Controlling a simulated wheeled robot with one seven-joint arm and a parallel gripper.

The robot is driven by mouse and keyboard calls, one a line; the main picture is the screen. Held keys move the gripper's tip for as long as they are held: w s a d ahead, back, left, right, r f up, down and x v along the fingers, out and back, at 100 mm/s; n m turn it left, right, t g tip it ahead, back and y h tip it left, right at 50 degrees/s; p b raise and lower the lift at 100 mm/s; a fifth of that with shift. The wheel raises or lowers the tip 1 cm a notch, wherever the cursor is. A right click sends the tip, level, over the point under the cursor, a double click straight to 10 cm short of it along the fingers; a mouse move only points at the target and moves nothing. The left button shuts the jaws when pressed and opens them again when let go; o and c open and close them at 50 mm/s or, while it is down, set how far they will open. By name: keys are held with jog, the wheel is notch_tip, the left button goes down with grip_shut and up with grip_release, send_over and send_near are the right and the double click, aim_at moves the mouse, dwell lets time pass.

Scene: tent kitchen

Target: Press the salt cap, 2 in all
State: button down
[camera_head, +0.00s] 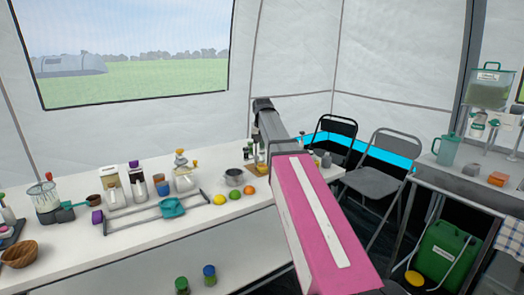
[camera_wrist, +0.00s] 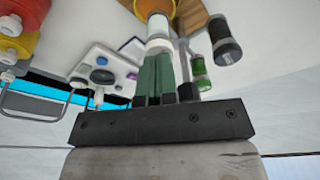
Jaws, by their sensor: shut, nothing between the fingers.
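In the wrist view my gripper (camera_wrist: 164,55) points away from the camera, its two green fingers side by side and shut. At the fingertips stands a container with a pale neck and a yellow-orange part (camera_wrist: 154,19); whether the fingers touch it I cannot tell. A jar with a dark cap (camera_wrist: 226,50) stands to the right of the fingertips. I cannot tell which of these is the salt, and no label is readable. In the head view my pink arm reaches over the right end of the white table (camera_head: 148,243) and hides most of that spot.
In the head view an orange (camera_head: 249,190), a lime (camera_head: 235,194) and a lemon (camera_head: 219,199) lie left of my arm. Folding chairs (camera_head: 378,165) stand behind right.

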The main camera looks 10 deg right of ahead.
jog(key=shift+f, duration=0.45)
jog(key=shift+r, duration=0.7)
jog(key=shift+f, duration=0.55)
dwell(1.0)
jog(key=shift+r, duration=0.55)
jog(key=shift+r, duration=3)
